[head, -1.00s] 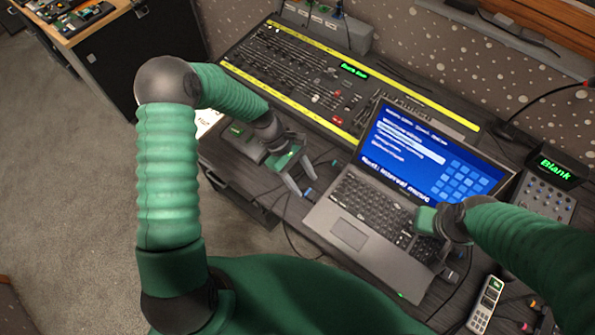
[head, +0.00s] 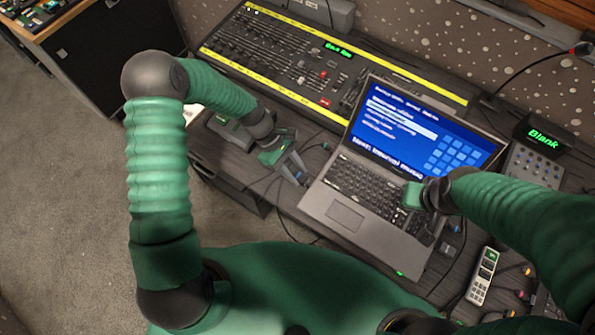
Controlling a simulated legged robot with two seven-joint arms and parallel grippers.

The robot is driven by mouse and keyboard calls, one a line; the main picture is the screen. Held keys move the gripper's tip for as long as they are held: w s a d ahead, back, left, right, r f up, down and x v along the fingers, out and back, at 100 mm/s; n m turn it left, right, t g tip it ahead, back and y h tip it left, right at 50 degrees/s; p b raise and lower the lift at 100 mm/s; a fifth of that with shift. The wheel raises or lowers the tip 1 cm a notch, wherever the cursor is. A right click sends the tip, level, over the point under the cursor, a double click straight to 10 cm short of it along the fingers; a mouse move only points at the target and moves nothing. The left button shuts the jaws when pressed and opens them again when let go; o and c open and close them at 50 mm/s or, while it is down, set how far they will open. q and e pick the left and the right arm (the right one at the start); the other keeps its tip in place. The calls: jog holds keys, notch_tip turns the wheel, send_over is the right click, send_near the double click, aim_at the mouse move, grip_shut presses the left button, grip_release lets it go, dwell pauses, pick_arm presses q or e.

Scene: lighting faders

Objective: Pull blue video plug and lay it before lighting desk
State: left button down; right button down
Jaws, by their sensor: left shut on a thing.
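The blue video plug (head: 304,180) is a small blue spot close beside the left edge of the laptop (head: 331,212). My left gripper (head: 298,174) is shut on it, with its grey fingers coming in from the upper left. The fingers cover most of the plug, and I cannot tell whether it still sits in the laptop's side. The lighting desk (head: 262,55), black with faders and yellow strips, stands behind. My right gripper (head: 436,232) is over the right edge of the laptop; its fingers are too hidden to tell their state.
Dark cables lie on the table around the laptop's left side. A small dark box (head: 232,130) is behind my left gripper. A white handset (head: 483,277) and several coloured plugs are at the right. A keypad unit reading "Blank" (head: 544,140) stands behind them.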

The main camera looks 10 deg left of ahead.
pick_arm(q)
jog(key=shift+a, duration=0.15)
jog(key=shift+w, duration=0.2)
jog(key=shift+w+a, duration=0.1)
jog(key=shift+a, duration=0.15)
jog(key=shift+w+a, duration=0.25)
jog(key=shift+a, duration=0.6)
jog(key=shift+w+a, duration=0.25)
jog(key=shift+a, duration=0.6)
jog(key=shift+d, duration=0.1)
jog(key=shift+d, duration=0.1)
